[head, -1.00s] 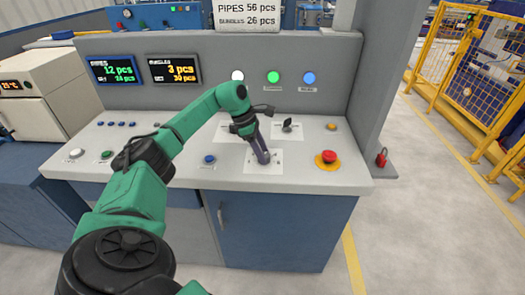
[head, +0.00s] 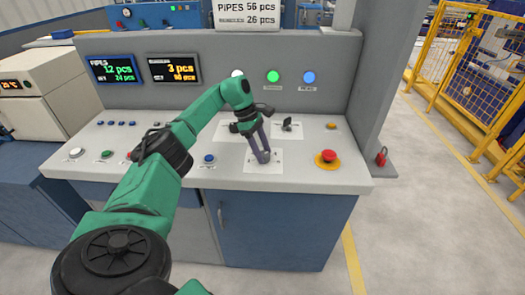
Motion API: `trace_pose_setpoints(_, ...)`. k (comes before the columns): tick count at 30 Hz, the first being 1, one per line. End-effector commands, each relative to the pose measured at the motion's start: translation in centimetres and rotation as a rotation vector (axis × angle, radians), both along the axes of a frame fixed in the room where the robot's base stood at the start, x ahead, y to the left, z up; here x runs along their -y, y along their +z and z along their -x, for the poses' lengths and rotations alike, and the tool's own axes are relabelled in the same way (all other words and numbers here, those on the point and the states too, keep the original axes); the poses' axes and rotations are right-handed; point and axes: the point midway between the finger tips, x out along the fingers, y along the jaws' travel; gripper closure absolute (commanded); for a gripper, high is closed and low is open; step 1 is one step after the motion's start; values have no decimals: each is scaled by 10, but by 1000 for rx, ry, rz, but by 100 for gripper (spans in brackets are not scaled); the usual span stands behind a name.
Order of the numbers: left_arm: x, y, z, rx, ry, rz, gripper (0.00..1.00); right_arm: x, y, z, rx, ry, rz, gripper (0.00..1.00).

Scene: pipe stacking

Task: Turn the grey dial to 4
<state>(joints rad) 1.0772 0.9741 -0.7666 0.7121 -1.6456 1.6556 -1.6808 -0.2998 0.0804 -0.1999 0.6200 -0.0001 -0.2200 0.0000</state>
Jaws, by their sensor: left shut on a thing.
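My left gripper (head: 262,156) reaches down to a white dial plate (head: 282,166) on the control desk. Its two grey fingers show side by side, their tips low over the plate and shut on the grey dial there. The dial is almost wholly hidden by the fingertips, so its pointer and setting cannot be read. The marks on the plate are too small to read. My right gripper is not in view.
A dark knob (head: 287,125) sits on another plate behind the gripper. A red mushroom button (head: 328,156) is to the right and a blue button (head: 209,159) to the left. Lamps and two displays (head: 174,69) are on the upright panel behind.

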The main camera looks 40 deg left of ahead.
Motion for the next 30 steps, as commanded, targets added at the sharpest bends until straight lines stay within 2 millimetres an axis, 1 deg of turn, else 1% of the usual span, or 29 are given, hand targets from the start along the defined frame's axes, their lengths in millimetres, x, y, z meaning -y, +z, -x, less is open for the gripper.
trace_pose_setpoints(2,-1,3,-2,9,4,0,100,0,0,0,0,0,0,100)
trace_pose_setpoints(3,-1,3,-2,9,5,0,37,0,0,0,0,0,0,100)
trace_pose_setpoints(4,-1,3,-2,9,5,0,25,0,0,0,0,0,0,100)
trace_pose_setpoints(5,-1,3,-1,8,4,0,18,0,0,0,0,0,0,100)
trace_pose_setpoints(14,-1,2,-1,3,2,-1,18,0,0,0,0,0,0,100)
trace_pose_setpoints(17,-3,6,0,5,3,-1,18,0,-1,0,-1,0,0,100)
trace_pose_setpoints(19,-7,15,0,6,4,-1,18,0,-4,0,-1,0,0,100)
trace_pose_setpoints(20,-9,20,1,6,5,-2,18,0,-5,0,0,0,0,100)
trace_pose_setpoints(24,-22,56,4,11,5,0,18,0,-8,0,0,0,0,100)
trace_pose_setpoints(28,-37,96,8,11,6,2,18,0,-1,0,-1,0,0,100)
trace_pose_setpoints(30,-43,113,10,10,6,3,18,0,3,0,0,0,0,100)
